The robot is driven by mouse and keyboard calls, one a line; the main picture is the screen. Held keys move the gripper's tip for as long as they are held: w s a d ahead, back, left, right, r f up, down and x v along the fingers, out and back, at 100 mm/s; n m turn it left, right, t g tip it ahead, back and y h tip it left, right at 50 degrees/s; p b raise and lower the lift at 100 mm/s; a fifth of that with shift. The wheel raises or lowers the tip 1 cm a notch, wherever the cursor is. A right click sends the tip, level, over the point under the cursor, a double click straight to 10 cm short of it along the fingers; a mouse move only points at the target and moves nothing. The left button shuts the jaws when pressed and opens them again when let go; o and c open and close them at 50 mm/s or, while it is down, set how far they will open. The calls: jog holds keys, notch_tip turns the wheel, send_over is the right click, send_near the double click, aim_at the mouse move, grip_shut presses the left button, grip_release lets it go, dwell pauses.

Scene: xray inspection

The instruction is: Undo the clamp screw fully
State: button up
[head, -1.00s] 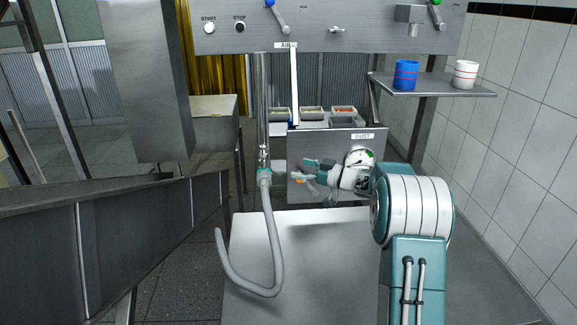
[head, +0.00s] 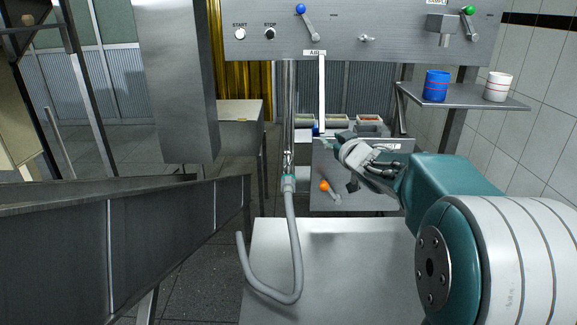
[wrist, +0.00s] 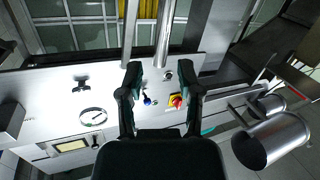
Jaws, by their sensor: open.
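My gripper (head: 330,145) is in front of the steel stand, just right of the vertical pipe (head: 289,110); its fingers are small and partly hidden there. In the wrist view my gripper (wrist: 160,76) is open, with two dark fingers apart and nothing between them. I cannot make out for certain which part is the clamp screw. A small wing-shaped metal handle (head: 367,38) is on the upper panel. A lever with an orange ball (head: 324,186) is on the lower plate.
A shelf at right holds a blue cup (head: 436,85) and a white cup (head: 499,87). A steel chute (head: 150,235) fills the lower left.

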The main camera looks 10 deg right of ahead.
jog(key=s+a+f+m+g+h, duration=0.2)
jog(key=s+f+m+g+h, duration=0.15)
jog(key=s, duration=0.85)
jog(key=s+a+f+m+g+h, duration=0.2)
jog(key=s+g, duration=0.2)
jog(key=s, duration=0.9)
jog(key=m+t+h, duration=0.4)
jog(key=m+h, duration=0.3)
jog(key=h, duration=0.2)
send_near(288, 167)
jog(key=shift+n, duration=0.25)
jog(key=x, duration=1)
jog(key=shift+w+r, duration=0.15)
jog(key=shift+w, duration=0.35)
